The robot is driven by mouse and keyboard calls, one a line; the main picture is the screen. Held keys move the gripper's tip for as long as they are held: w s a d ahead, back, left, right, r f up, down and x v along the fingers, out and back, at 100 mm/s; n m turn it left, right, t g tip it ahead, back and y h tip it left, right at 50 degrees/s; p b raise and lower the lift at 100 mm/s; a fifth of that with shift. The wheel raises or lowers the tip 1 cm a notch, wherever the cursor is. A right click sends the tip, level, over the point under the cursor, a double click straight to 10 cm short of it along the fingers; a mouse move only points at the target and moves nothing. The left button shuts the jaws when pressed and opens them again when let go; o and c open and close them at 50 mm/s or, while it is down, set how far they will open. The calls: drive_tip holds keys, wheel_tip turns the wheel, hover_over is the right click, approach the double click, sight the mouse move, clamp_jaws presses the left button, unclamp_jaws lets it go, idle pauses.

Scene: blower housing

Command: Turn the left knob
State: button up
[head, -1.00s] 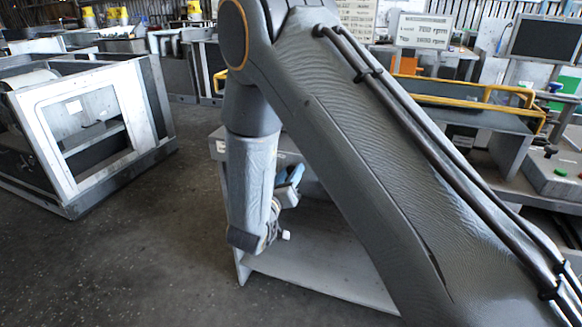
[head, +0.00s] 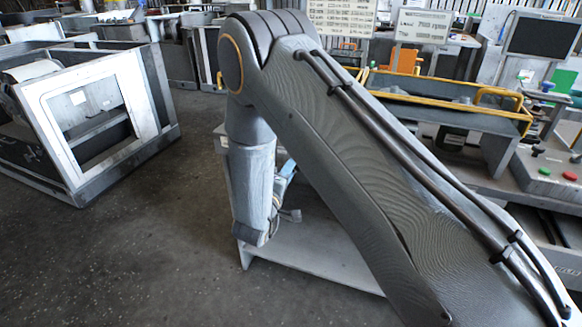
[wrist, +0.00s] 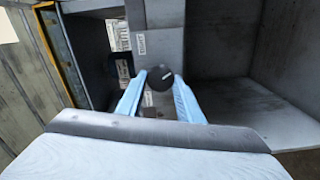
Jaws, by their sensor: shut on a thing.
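One dark round knob (wrist: 160,77) shows in the wrist view, on the front of a grey housing (wrist: 207,35). A small light mark is on its face. I cannot tell from this view whether another knob is near. My gripper (wrist: 158,82) has its two light blue fingers on either side of the knob, and they are shut on it. In the head view, a bit of blue finger (head: 287,170) shows beside my forearm. My arm hides the knob and most of the housing there.
A pale shelf (head: 310,255) lies low behind my arm. In the wrist view, an open grey recess (wrist: 245,110) is to the right and a dark opening is to the left. A metal frame cabinet (head: 85,110) stands left, with bare floor between. A yellow-railed bench (head: 450,100) is right.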

drive_tip(key=shift+n, duration=0.7)
drive_tip(key=o, duration=1.1)
drive_tip(key=shift+c, duration=0.2)
drive_tip(key=shift+s, duration=0.15)
drive_tip(key=v, duration=0.7)
drive_tip(key=shift+s+a+b, duration=0.15)
drive_tip(key=shift+s+b, duration=0.1)
drive_tip(key=shift+b, duration=0.1)
